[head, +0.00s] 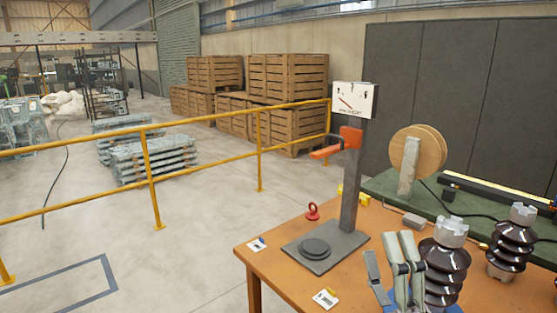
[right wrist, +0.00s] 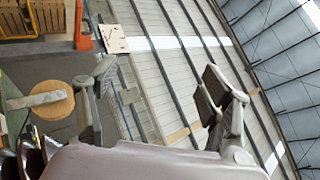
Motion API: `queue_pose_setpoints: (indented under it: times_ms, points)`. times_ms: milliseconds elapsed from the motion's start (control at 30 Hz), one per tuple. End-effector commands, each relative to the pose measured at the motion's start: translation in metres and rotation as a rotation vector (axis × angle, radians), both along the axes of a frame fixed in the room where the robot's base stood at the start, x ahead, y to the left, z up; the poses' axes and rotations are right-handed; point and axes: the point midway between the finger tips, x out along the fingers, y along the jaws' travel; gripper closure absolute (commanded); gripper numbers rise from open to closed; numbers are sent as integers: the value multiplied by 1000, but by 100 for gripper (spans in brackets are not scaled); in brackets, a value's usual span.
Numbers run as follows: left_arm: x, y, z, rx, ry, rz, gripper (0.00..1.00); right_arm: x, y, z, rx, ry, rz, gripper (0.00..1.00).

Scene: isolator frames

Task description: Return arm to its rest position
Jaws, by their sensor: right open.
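My right gripper (head: 388,250) rises from the bottom of the head view, at the front of the orange table (head: 285,262). Its fingers point up. In the right wrist view my right gripper (right wrist: 160,88) shows its two fingers wide apart with nothing between them. It is open and empty. In the head view it overlaps the left side of a dark brown ribbed insulator (head: 447,266); whether they touch cannot be told. My left gripper is not in view.
A grey stand with an orange lever (head: 327,152) and a dial sign (head: 355,100) stands left of the gripper. A yellow railing (head: 205,122) lies beyond.

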Motion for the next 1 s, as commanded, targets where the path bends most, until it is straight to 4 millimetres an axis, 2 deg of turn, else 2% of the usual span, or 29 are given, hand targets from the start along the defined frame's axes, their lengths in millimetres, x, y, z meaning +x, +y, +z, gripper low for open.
queue_pose_setpoints:
  times_ms: [33,100,167,233,300,400,500,600,700,867,900,1000]
  points:
    - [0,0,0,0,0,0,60,-3,23,-21,-177,44,22,27]
    - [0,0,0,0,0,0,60,-8,53,-57,-424,116,60,27]
    - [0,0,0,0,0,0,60,-14,71,-95,-632,188,96,27]
    - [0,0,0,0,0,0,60,-25,83,-145,-869,287,145,27]
    - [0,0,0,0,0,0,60,-41,85,-197,-1086,398,200,27]
    - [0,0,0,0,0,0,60,-69,70,-263,-1353,560,280,27]
    - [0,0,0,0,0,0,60,-99,47,-309,-1548,707,351,27]
    - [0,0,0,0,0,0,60,-128,23,-341,-1694,840,414,27]
    - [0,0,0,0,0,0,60,-155,-2,-363,-1807,962,471,27]
    - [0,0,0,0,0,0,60,-200,-40,-385,-1950,1154,560,27]
    - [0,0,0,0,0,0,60,-203,-44,-394,-1967,1180,576,27]
    - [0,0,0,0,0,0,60,-193,-41,-424,-1961,1180,586,27]
